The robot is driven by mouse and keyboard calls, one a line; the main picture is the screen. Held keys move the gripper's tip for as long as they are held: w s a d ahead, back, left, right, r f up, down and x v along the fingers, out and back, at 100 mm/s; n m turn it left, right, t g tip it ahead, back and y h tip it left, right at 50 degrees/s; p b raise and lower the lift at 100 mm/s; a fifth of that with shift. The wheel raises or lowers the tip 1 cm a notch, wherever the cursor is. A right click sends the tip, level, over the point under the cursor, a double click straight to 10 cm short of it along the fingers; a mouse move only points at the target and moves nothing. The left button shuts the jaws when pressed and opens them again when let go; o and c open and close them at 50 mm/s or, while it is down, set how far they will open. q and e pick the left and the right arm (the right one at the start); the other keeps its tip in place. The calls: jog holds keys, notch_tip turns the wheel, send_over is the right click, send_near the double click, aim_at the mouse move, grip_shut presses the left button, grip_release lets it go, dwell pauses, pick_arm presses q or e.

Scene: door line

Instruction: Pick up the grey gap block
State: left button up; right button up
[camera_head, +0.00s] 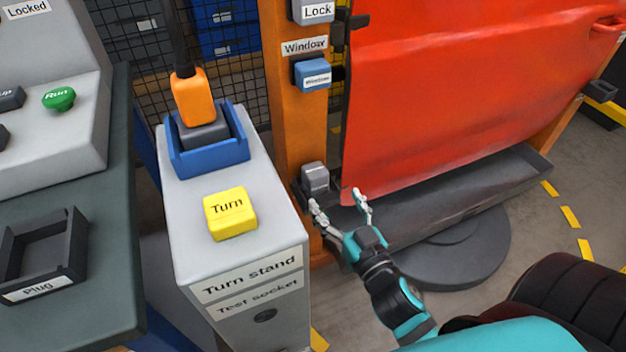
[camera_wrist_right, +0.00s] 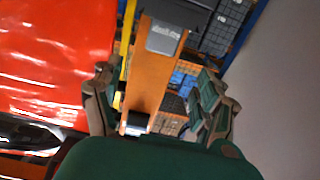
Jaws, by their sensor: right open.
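The grey gap block (camera_head: 315,178) is a small block in a dark holder low on the orange post, beside the red sheet's lower left corner. My right gripper (camera_head: 337,200) is open and empty in the head view, with its fingers toward the post. Its left fingertip appears just below the block, its right one in front of the red sheet's edge; contact cannot be told. In the right wrist view, the open fingers (camera_wrist_right: 155,100) stand either side of the orange post. A grey labelled block (camera_wrist_right: 165,38) shows there; I cannot tell which block. My left gripper is out of view.
The orange post (camera_head: 289,122) also carries a blue Window block (camera_head: 312,74) and a Lock block above. The turn stand (camera_head: 190,258), with a yellow Turn button (camera_head: 230,213), stands left of my gripper. A grey trough (camera_head: 470,200) runs below the red sheet (camera_head: 450,90).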

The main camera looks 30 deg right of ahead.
aim_at(320, 178)
jog(key=w, duration=1.1)
jog(key=shift+w+d+f, duration=0.1)
jog(key=shift+d+f, duration=0.05)
jog(key=shift+d, duration=0.25)
